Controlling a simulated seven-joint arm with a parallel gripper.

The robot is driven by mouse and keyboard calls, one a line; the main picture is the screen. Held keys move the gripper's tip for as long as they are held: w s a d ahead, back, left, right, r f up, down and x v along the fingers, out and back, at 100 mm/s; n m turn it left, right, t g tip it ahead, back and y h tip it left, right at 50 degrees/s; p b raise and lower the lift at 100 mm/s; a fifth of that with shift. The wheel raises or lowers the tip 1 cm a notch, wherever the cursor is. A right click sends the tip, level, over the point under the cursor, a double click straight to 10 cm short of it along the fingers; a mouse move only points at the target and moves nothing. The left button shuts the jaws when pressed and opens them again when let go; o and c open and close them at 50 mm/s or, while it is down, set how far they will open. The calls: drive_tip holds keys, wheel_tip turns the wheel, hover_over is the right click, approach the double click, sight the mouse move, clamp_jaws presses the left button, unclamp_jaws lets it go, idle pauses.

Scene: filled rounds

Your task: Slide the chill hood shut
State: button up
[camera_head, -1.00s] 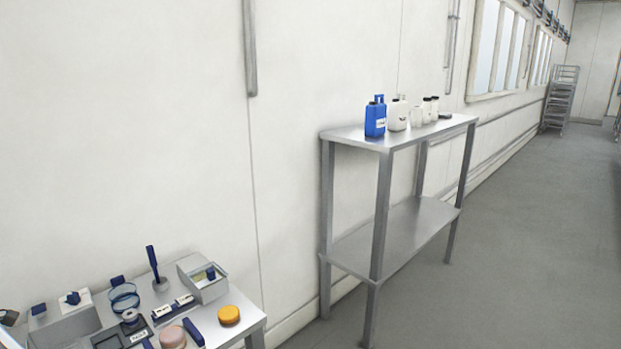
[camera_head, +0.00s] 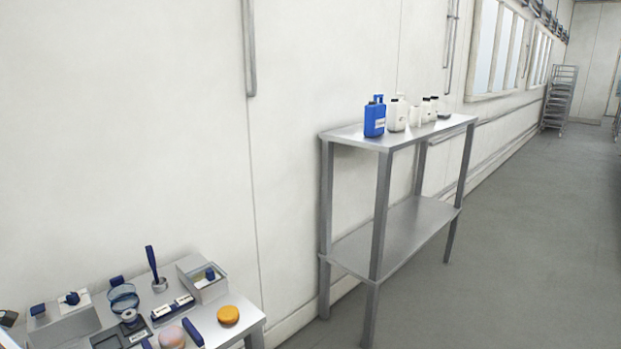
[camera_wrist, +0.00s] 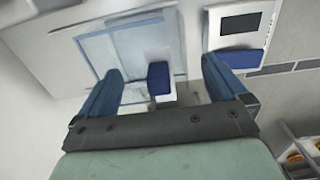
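The chill hood appears to be the pale housing with a clear, blue-edged pane (camera_wrist: 98,50) in the wrist view. A dark blue block, seemingly its handle (camera_wrist: 158,77), stands out in front of the pane. My gripper (camera_wrist: 161,85) is open, with one blue finger on each side of the handle. A gap shows on both sides of the handle, so neither finger is seen touching it. I cannot tell how far the pane stands open. I cannot make out the hood or my gripper for certain in the head view.
In the wrist view a small dark screen (camera_wrist: 240,24) sits right of the pane, above a blue strip. In the head view a crowded bench holds an open grey box (camera_head: 208,290) and a yellow round (camera_head: 228,314). A steel shelf table (camera_head: 350,132) bears several bottles.

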drive_tip(key=shift+d+f, duration=0.2)
drive_tip(key=shift+f, duration=0.2)
drive_tip(key=shift+a+r, duration=0.2)
drive_tip(key=shift+r, duration=3.45)
drive_tip(key=shift+w, duration=0.1)
